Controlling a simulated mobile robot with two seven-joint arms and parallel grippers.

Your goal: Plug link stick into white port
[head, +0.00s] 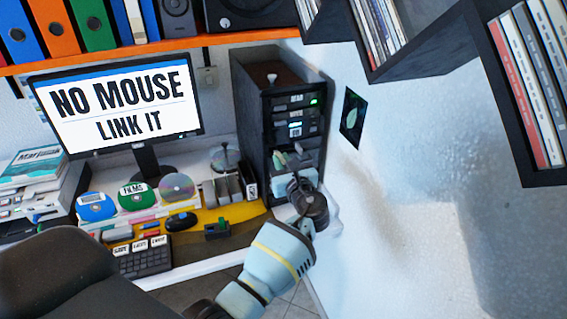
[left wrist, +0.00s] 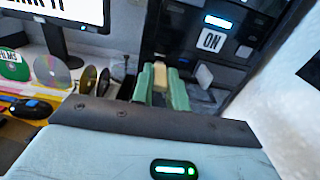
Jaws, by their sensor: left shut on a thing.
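My left gripper (head: 289,156) reaches up to the front of the dark computer tower (head: 258,100). In the left wrist view its two green fingers (left wrist: 161,88) are shut on a small beige stick (left wrist: 160,77), whose far end points towards the tower front. The fingers hide part of the stick, and I cannot tell whether it touches the tower. A small whitish patch (left wrist: 205,76) shows on the tower front, right of the fingers; I cannot tell if it is the white port. My right gripper is not in view.
A monitor (head: 118,105) reads "NO MOUSE LINK IT". Discs, a black mouse (head: 181,221) and a small keyboard (head: 143,257) lie on the desk left of the arm. A white wall (head: 420,180) stands close on the right. A dark chair-like shape (head: 60,265) fills the lower left.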

